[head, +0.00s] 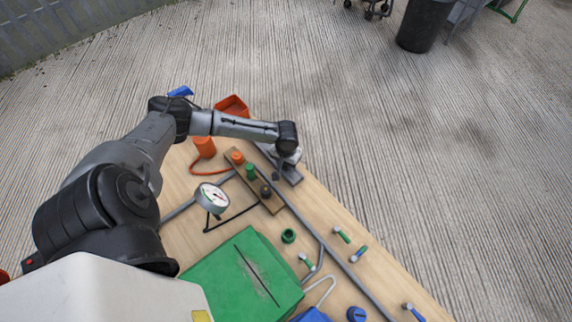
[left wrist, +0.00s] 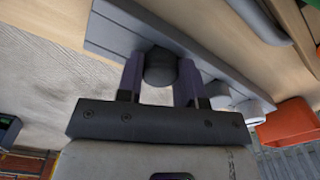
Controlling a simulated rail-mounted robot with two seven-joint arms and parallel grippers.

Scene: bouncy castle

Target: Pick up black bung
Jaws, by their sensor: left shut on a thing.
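My left gripper (head: 288,157) is over a grey strip (head: 291,175) near the table's far right edge. In the left wrist view the gripper (left wrist: 160,88) is shut on a dark round bung (left wrist: 160,67), one finger on each side. The bung is over the grey strip (left wrist: 118,32); I cannot tell whether it still touches it. The bung is hidden in the head view. Another dark bung (head: 265,191) sits on a wooden strip beside a green one (head: 250,171) and an orange one (head: 237,157). My right gripper is not in view.
A pressure gauge (head: 212,197), a green box (head: 243,277), grey pipes (head: 318,232) and an orange bin (head: 233,105) crowd the table. The ridged floor beyond is clear nearby.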

